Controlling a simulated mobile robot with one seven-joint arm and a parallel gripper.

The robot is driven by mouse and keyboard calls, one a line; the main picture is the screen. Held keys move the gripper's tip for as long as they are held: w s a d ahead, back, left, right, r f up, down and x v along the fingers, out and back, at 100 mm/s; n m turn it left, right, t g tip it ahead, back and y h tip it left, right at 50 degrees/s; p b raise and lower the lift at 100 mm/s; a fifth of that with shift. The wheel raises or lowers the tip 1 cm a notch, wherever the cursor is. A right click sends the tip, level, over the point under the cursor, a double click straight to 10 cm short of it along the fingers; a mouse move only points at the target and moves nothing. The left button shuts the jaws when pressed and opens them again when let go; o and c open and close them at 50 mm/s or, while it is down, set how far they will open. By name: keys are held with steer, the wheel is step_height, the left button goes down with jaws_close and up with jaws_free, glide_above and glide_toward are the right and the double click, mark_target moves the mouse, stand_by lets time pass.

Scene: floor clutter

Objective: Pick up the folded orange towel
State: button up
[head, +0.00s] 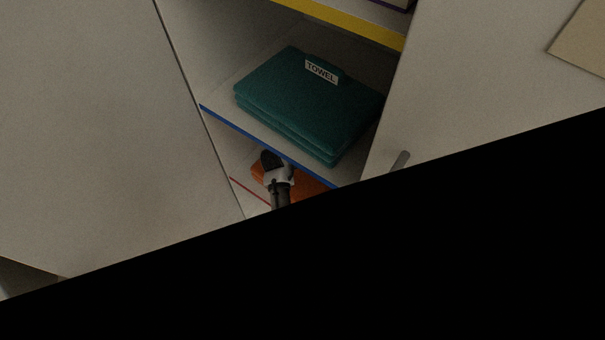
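The folded orange towel (309,187) is on the lower shelf, below the blue-edged shelf. Only parts of it show; my gripper covers its middle and the black area cuts off its lower side. My gripper (271,160) is at the orange towel, in front of or over its left part. Its dark fingertips point up in the picture, near the blue shelf edge. Whether the fingers are open or shut, and whether they touch the towel, cannot be made out.
A folded teal towel (305,105) labelled TOWEL lies on the shelf with the blue edge (240,127), just above. A yellow-edged shelf (345,22) is higher up. Pale panels flank the opening; the right one has a handle (400,161). Black fills the lower right.

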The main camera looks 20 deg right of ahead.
steer(key=shift+w+d+f, duration=0.2)
steer(key=shift+d+f, duration=0.1)
steer(key=c, duration=1.4)
steer(key=shift+c, duration=0.2)
steer(key=shift+r, duration=0.15)
